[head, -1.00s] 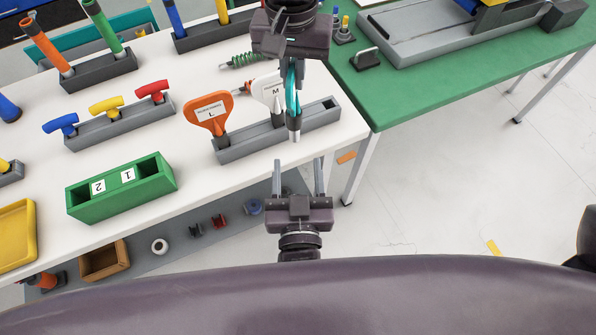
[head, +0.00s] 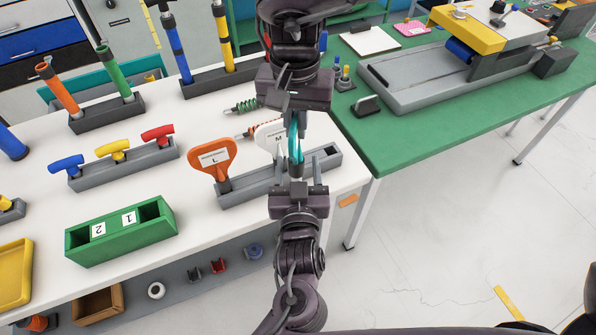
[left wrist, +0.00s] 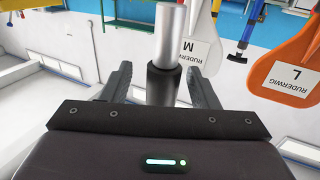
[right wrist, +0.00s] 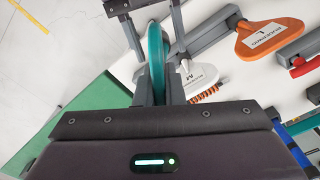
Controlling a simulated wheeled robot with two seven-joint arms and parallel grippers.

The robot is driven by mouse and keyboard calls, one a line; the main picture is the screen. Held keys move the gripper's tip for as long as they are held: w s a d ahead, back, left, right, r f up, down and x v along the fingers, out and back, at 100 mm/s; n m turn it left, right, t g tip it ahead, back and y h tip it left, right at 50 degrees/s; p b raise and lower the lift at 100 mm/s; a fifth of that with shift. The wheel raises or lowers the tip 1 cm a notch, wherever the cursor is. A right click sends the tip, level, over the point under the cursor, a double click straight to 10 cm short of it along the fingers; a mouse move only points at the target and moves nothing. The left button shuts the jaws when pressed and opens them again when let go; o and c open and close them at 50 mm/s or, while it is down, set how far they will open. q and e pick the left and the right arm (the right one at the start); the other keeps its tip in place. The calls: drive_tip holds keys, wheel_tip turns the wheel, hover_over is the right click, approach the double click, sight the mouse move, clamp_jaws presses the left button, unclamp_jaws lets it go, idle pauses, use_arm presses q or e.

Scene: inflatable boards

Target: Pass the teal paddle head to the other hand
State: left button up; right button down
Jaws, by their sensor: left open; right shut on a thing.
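The teal paddle head (head: 299,142) hangs edge-on from my right gripper (head: 293,115), whose jaws are shut on it. It also shows in the right wrist view (right wrist: 154,62), clamped between both fingers. My left gripper (head: 298,168) is open just below, its fingers pointing up around the lower end of the head. In the left wrist view, a dark collar with a metal tube (left wrist: 170,35) stands between the open fingers, with a visible gap on the right side.
An orange paddle head marked L (head: 212,158) and a partly hidden white one marked M (head: 266,136) stand in a grey rack (head: 240,192) behind the grippers. A green box (head: 120,243) stands left on the white table. The green table (head: 420,140) is at right.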

use_arm(q)
drive_tip(key=c, duration=0.9)
drive_tip(key=shift+c, duration=0.9)
use_arm(e)
drive_tip(key=c, duration=2)
unclamp_jaws()
drive_tip(key=o, duration=0.5)
drive_tip(key=shift+o, duration=0.2)
